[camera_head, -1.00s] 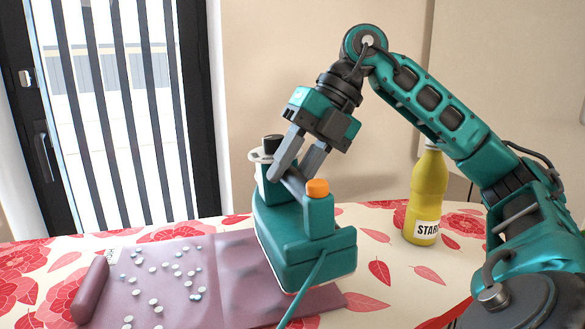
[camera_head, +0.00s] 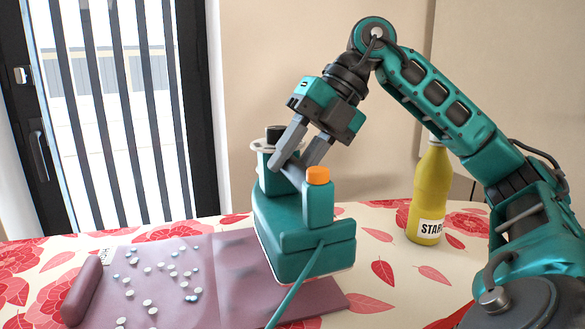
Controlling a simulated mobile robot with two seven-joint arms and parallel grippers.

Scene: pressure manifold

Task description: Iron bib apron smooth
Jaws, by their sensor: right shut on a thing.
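A teal iron (camera_head: 305,240) with an orange knob and a black-topped post stands over the right part of the mauve apron (camera_head: 233,282). My right gripper (camera_head: 290,163) is shut on the iron's grey handle bar, from above. I cannot tell whether the iron's sole touches the cloth. The apron lies flat on the table, with a rolled or folded piece (camera_head: 83,291) at its left end. Small pale beads or drops (camera_head: 172,272) are scattered over its left half. The iron hides part of the apron. My left gripper is not in view.
A yellow bottle labelled "STAR..." (camera_head: 429,195) stands at the right, partly behind my right arm. The table's cloth (camera_head: 375,270) has a red floral print and is free between iron and bottle. A teal cord (camera_head: 296,288) runs from the iron toward the front. A barred door stands behind.

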